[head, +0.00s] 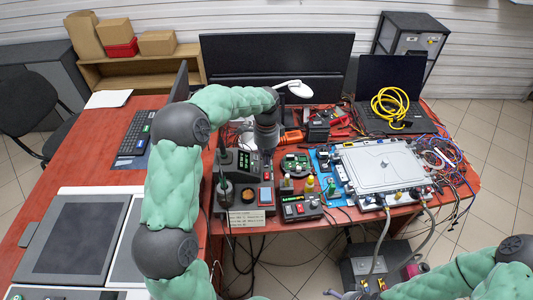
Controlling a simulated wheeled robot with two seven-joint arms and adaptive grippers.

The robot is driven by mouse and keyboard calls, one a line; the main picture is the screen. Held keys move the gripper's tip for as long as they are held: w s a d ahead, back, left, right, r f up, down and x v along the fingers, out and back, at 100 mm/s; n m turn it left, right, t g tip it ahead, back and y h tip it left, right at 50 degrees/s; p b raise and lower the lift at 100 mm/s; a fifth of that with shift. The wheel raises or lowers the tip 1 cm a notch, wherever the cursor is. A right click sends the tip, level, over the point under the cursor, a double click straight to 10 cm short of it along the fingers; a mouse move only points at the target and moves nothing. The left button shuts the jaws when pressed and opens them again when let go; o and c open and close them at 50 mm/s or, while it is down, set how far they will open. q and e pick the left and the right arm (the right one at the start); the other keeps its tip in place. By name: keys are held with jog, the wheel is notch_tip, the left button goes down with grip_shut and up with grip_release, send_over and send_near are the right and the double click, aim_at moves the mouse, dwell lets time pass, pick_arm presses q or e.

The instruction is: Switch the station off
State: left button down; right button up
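The station (244,163) is a black box with a lit green display, on the red table left of the middle. A soldering iron holder (225,190) stands at its front left. My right gripper (343,294) is at the bottom edge, only partly visible. The station's power switch cannot be made out.
Monitors (280,65) stand behind.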

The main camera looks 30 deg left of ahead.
aim_at(267, 178)
pick_arm(q)
jog(key=f+b, duration=0.1)
jog(key=f, duration=0.4)
jog(key=f+b, duration=0.1)
jog(key=f, duration=0.1)
jog(key=shift+s+d+f+b, duration=0.2)
jog(key=shift+s+d+b, duration=0.05)
jog(key=shift+s+b, duration=0.1)
jog(key=shift+s+d+f+p, duration=0.1)
jog(key=shift+s+f+p, duration=0.15)
jog(key=shift+p, duration=0.35)
jog(key=shift+f, duration=0.15)
